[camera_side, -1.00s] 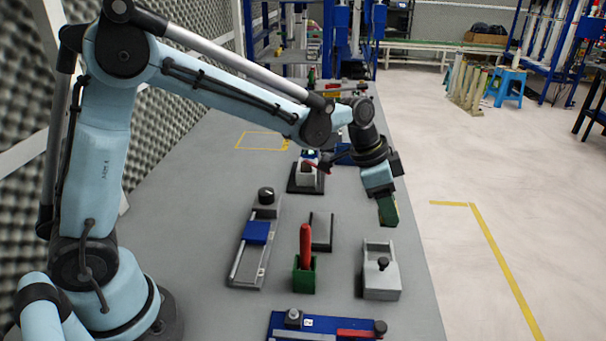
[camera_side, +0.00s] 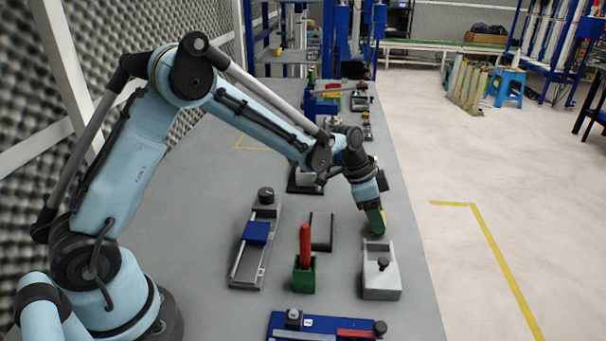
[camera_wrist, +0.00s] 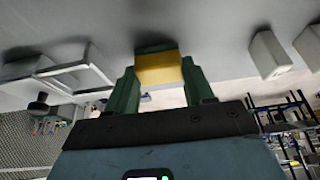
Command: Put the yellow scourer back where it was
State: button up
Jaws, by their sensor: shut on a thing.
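My gripper (camera_side: 377,222) is shut on the yellow scourer. In the wrist view the yellow scourer (camera_wrist: 158,70) is a yellow block with a dark layer, held between the two green fingers of my gripper (camera_wrist: 158,66). In the side view my gripper points down just behind the light grey box with a black knob (camera_side: 381,285), near the table's right edge. The scourer is small and partly hidden by the fingers there. I cannot tell whether it touches the table.
A green holder with a red handle (camera_side: 305,265), a dark upright frame (camera_side: 321,232) and a rail with a blue slider (camera_side: 256,233) stand to the left. A blue base (camera_side: 325,327) lies in front. Bare grey table (camera_side: 190,210) is at left.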

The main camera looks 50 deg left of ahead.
jog(key=shift+f, duration=0.15)
jog(key=o, duration=1.1)
jog(key=v, duration=1.1)
jog(key=s+a+r+n+t+y, duration=0.1)
jog(key=s+n, duration=0.3)
jog(key=s, duration=0.5)
jog(key=s+a+r+n+t+y, duration=0.1)
jog(key=s+n, duration=0.4)
jog(key=s, duration=0.5)
jog(key=shift+a+r+t+y, duration=0.25)
jog(key=shift+a+t+y, duration=0.4)
jog(key=shift+t, duration=0.35)
